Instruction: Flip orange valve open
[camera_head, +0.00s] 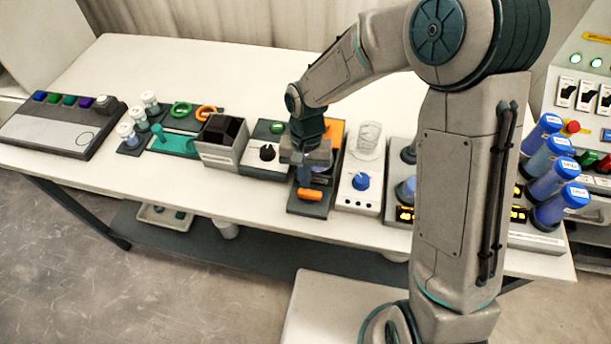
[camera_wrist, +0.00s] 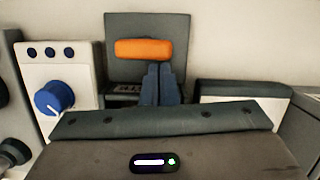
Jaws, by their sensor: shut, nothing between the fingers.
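The orange valve handle (camera_head: 310,194) is a short rounded bar at the front of a dark base plate (camera_head: 297,207), near the table's front edge. In the wrist view the orange handle (camera_wrist: 144,49) lies crosswise before the dark plate (camera_wrist: 122,24). My gripper (camera_head: 306,182) is over this plate, just behind the handle. In the wrist view my gripper's fingers (camera_wrist: 161,78) are shut and empty, their tips close to the right half of the handle. I cannot tell whether they touch it. The valve body is mostly hidden by my gripper.
A white unit with a blue knob (camera_head: 361,181) stands close on the right. A unit with a black knob (camera_head: 267,152) and a dark-topped box (camera_head: 222,141) stand on the left. Blue-capped cylinders (camera_head: 549,155) stand at the right. The table (camera_head: 150,75) is clear at the back left.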

